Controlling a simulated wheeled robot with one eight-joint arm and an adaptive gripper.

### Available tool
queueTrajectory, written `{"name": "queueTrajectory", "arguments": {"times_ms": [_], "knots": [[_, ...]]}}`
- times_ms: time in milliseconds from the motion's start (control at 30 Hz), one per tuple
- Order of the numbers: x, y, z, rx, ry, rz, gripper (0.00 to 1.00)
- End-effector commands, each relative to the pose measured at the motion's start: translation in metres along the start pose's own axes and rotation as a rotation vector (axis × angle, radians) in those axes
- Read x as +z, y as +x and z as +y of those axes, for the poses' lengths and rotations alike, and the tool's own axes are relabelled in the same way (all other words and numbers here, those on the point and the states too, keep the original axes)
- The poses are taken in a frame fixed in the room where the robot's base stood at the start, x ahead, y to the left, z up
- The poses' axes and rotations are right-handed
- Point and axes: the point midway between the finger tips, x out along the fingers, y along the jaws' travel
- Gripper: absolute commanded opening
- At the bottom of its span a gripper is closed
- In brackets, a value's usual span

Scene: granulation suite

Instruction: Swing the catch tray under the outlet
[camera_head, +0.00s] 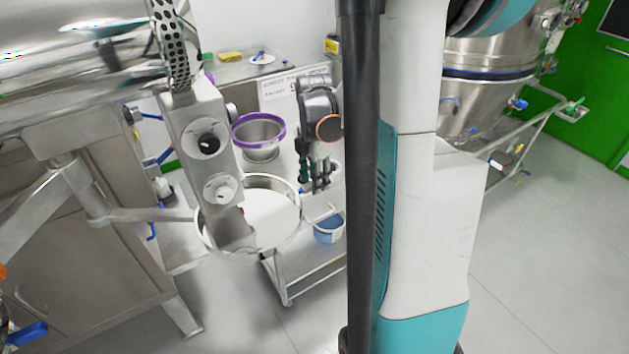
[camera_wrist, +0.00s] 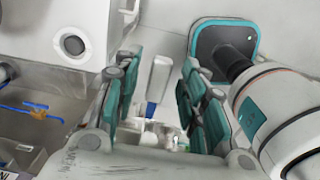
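The catch tray (camera_head: 287,184) is a round, shallow steel pan with a pale inside, on a metal arm (camera_head: 150,215) that runs left to the machine. The control box with dials (camera_head: 210,150) covers part of its left side. A perforated metal part (camera_head: 172,45) shows above the box; I cannot make out the outlet for certain. My gripper (camera_head: 315,184) points down just right of the tray's right rim, and contact is unclear. In the wrist view my gripper (camera_wrist: 163,110) has its teal-padded fingers spread, with nothing visibly held between them.
A steel trolley (camera_head: 310,262) stands behind and below the tray, with a blue-based bucket (camera_head: 328,228) on it. A purple-rimmed steel bowl (camera_head: 259,135) stands behind the tray. A large steel vessel (camera_head: 492,85) stands at right. The floor at right (camera_head: 560,250) is clear.

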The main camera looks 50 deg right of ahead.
Motion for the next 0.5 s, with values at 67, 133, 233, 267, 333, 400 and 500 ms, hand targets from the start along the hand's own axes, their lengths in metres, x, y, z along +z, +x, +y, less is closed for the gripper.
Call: {"name": "queueTrajectory", "arguments": {"times_ms": [67, 133, 233, 267, 333, 400, 500], "knots": [[0.0000, 0.0033, 0.0001, 0.000, 0.000, 0.000, 0.38], [0.0000, 0.0040, 0.0001, 0.000, 0.000, 0.000, 0.38], [0.0000, 0.0038, 0.0000, 0.000, 0.000, 0.000, 0.38], [-0.0001, 0.0038, 0.0000, 0.000, 0.000, 0.000, 0.38], [0.0000, 0.0037, 0.0000, 0.000, 0.000, 0.000, 0.38], [0.0000, 0.0036, 0.0000, 0.000, 0.000, 0.000, 0.25], [-0.0001, 0.0036, 0.0000, 0.000, 0.000, 0.000, 0.02]]}}
